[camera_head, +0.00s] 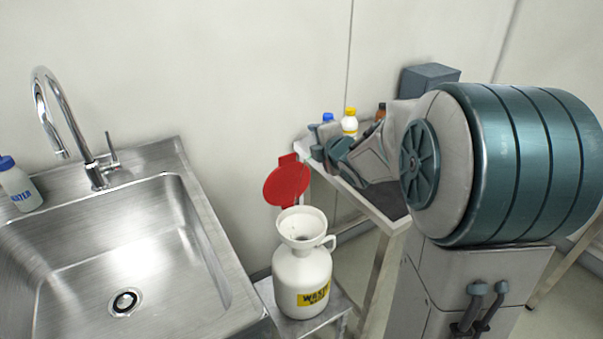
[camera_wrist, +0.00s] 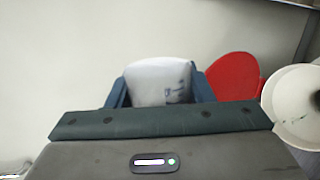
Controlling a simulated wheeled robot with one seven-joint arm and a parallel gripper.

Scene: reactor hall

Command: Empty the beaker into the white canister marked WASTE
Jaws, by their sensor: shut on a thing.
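The white canister (camera_head: 313,270) with a yellow WASTE label stands upright on a low metal stand, with a white funnel (camera_head: 300,226) in its mouth. The funnel also shows at the right edge of the wrist view (camera_wrist: 279,104). A red round lid (camera_head: 287,184) stands raised behind the canister; it shows in the wrist view too (camera_wrist: 232,76). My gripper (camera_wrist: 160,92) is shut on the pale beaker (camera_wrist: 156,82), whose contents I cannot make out. The funnel lies to the right of the held beaker in the wrist view. In the head view the beaker is not clearly visible.
A steel sink (camera_head: 215,296) with a tall tap (camera_head: 72,130) fills the left, with a WATER bottle (camera_head: 18,187) at its edge. A side table (camera_head: 398,226) behind my arm bears several bottles, including a yellow-capped one (camera_head: 349,123), and a grey-blue box (camera_head: 428,78) is behind.

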